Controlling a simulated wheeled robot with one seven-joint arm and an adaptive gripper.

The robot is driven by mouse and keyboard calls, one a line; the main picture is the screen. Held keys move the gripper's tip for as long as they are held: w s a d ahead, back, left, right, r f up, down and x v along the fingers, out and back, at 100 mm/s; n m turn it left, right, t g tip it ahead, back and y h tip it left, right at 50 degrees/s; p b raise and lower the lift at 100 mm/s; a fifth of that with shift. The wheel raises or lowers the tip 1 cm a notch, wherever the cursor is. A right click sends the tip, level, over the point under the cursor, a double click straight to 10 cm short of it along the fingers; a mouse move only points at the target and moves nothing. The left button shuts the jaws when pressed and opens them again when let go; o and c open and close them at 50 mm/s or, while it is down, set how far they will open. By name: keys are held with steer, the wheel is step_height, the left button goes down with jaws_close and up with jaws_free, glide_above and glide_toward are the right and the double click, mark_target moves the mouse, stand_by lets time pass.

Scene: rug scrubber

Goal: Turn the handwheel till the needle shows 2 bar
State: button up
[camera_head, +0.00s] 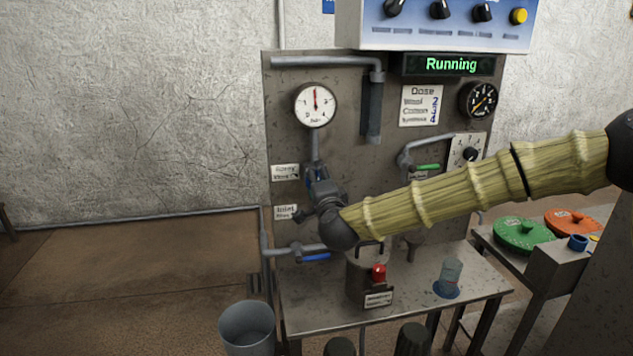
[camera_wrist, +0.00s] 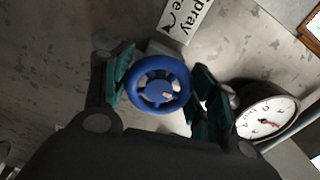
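The blue handwheel (camera_wrist: 158,92) sits between the two teal fingers of my gripper (camera_wrist: 165,72) in the wrist view. The fingers stand apart on either side of its rim, with narrow gaps seeming to show. In the head view my gripper (camera_head: 321,188) is at the panel below the gauge, and hides most of the wheel. The white round gauge (camera_head: 316,104) has a red needle pointing about straight up; its figures are too small to read surely. The gauge also shows tilted at the right of the wrist view (camera_wrist: 265,118).
A "Spray" label (camera_wrist: 184,20) is above the wheel in the wrist view. A display (camera_head: 452,65) reads "Running". A bucket (camera_head: 247,325) stands at left.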

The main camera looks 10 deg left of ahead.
steer(key=o, duration=0.4)
steer(key=shift+s, duration=0.1)
steer(key=v, duration=1.1)
steer(key=shift+s+d, duration=0.15)
steer(key=shift+s, duration=0.25)
steer(key=v, duration=0.9)
steer(key=shift+r+b, duration=0.1)
steer(key=shift+b, duration=0.2)
